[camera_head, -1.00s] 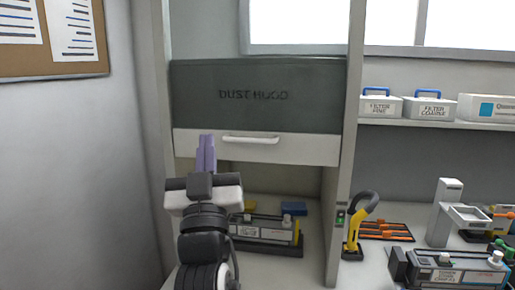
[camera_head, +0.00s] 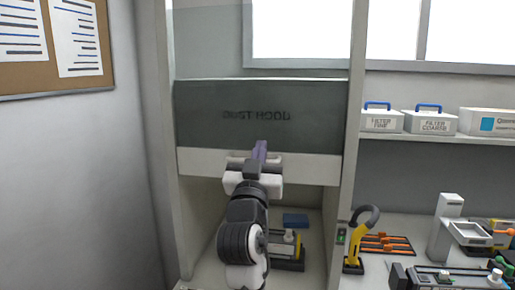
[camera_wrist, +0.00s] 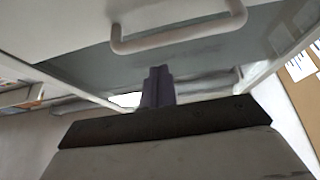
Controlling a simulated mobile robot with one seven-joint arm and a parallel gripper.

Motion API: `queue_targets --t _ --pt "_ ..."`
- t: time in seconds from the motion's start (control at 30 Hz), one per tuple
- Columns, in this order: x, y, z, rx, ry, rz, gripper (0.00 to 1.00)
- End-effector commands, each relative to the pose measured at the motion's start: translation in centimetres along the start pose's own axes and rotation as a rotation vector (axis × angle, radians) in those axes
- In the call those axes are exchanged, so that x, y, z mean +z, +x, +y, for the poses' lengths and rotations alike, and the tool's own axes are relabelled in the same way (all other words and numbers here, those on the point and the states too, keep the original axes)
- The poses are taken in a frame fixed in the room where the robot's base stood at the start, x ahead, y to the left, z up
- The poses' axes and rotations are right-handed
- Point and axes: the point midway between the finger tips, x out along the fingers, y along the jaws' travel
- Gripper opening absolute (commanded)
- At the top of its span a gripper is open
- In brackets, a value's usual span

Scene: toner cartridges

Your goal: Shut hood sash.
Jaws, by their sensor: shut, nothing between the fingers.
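The hood sash is a dark see-through panel (camera_head: 200,115) marked "DUST HOOD" with a pale bottom rail (camera_head: 315,168). It hangs partway down, with an open gap below the rail. The white bar handle (camera_wrist: 180,38) shows clearly in the wrist view; in the head view my gripper mostly hides it. My gripper (camera_head: 260,148) is in front of the rail at the handle's place, its purple fingers shut and empty. In the wrist view the fingers (camera_wrist: 158,88) show below the handle, with a visible gap between them in the picture. Contact with the sash cannot be told.
Inside the hood are a cartridge in a dark holder (camera_head: 289,250) and a blue block (camera_head: 295,220). A yellow and black hand tool (camera_head: 356,240) stands outside the right post. A shelf (camera_head: 440,139) with filter boxes is at right. A wall closes the left side.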

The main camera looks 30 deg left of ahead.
Motion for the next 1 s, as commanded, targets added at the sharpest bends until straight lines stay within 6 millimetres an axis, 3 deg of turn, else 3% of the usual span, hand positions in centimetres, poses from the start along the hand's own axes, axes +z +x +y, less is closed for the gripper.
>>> queue_targets --t 0.3,0.77,1.0 --pt "2.1 -0.8 0.0 0.0 0.0 0.002 0.0" --pt "2.5 -1.0 0.0 0.0 0.0 0.002 0.0" --pt "5.1 -2.5 0.0 0.0 0.001 0.0 0.0"
